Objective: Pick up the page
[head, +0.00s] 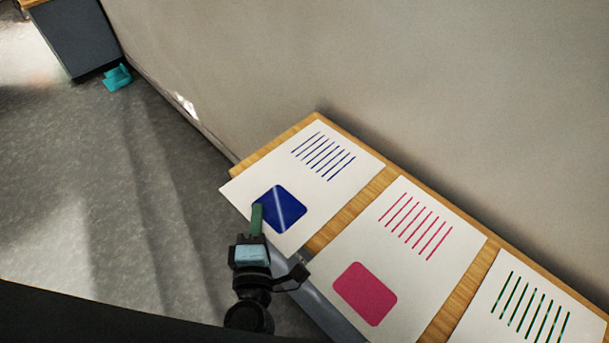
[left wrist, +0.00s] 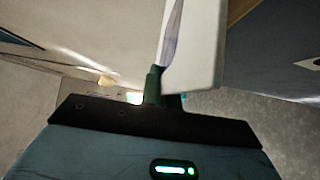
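The page with a blue square and blue lines (head: 262,180) lies at the far left end of the wooden table, its left corner and front edge sticking out past the tabletop. My left gripper (head: 257,219) is at its front edge beside the blue square, one green finger showing over the paper. In the left wrist view the green fingers (left wrist: 154,84) are close together at the edge of the page (left wrist: 172,35), which appears pinched between them. The lower finger is hidden in the head view. My right gripper is not in view.
A page with a pink square (head: 400,270) and a page with green lines (head: 510,295) lie further right on the wooden table (head: 458,312). A grey wall stands behind. A teal object (head: 117,77) lies on the floor by a dark cabinet (head: 80,38). The left floor is clear.

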